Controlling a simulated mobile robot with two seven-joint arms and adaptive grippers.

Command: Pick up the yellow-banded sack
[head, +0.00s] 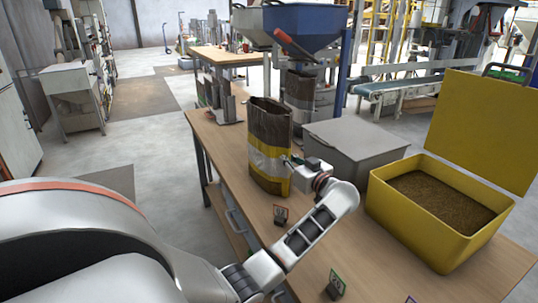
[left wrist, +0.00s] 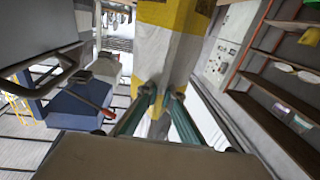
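The yellow-banded sack (head: 268,133) stands upright near the left edge of the wooden table, brown above with a white and yellow band around its lower part. My left gripper (head: 289,162) is at its right side, at the height of the band. In the left wrist view the two fingers (left wrist: 161,98) come close together on either side of the sack's narrow edge, and the sack (left wrist: 170,45) fills the space between them. The fingers look shut on it. I cannot tell whether its base is touching the table. My right gripper is not in view.
A grey lidded box (head: 356,148) stands right of the sack, and an open yellow bin (head: 440,240) of brown pellets beyond it. A blue hopper (head: 305,22) stands behind, with another sack (head: 299,92) below. Small tag holders (head: 281,214) stand on the table's front part.

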